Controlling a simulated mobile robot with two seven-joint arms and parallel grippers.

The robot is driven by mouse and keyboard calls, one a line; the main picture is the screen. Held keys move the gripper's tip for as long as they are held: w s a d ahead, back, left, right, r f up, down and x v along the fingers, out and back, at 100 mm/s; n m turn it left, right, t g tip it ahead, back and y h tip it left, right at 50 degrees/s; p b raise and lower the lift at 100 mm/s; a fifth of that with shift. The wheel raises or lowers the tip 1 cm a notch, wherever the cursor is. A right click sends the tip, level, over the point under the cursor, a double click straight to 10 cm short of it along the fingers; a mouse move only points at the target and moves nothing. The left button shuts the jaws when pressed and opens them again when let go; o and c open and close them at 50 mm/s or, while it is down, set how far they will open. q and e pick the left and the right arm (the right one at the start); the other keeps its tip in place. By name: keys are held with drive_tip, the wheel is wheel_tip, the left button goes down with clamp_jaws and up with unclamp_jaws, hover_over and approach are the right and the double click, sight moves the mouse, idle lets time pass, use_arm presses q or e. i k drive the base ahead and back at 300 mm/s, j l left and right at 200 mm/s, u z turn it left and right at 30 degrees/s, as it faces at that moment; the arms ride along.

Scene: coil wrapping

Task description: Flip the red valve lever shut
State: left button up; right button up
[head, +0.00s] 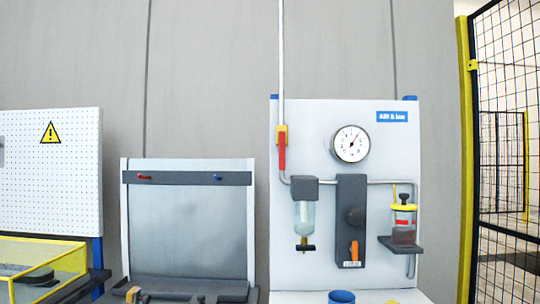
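The red valve lever (282,152) hangs straight down, in line with the grey vertical pipe (281,60). Its upper end meets a yellow valve body (281,129) near the left edge of the white panel (330,255). Neither of my grippers shows in the head view, so nothing of mine is seen at the lever.
The panel also carries a round gauge (351,143), a clear filter bowl (304,216), a dark block with an orange handle (354,250) and a red jar (404,226) on a shelf. A blue round object (341,297) is below. A mesh fence (505,130) stands right.

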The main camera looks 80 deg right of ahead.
sight(281, 133)
drive_tip(key=z, duration=2.5)
drive_tip(key=i+l+u, duration=0.15)
drive_tip(key=l+u, duration=0.25)
drive_tip(key=l, duration=0.8)
drive_tip(key=l+u, duration=0.4)
drive_tip(key=l, duration=0.85)
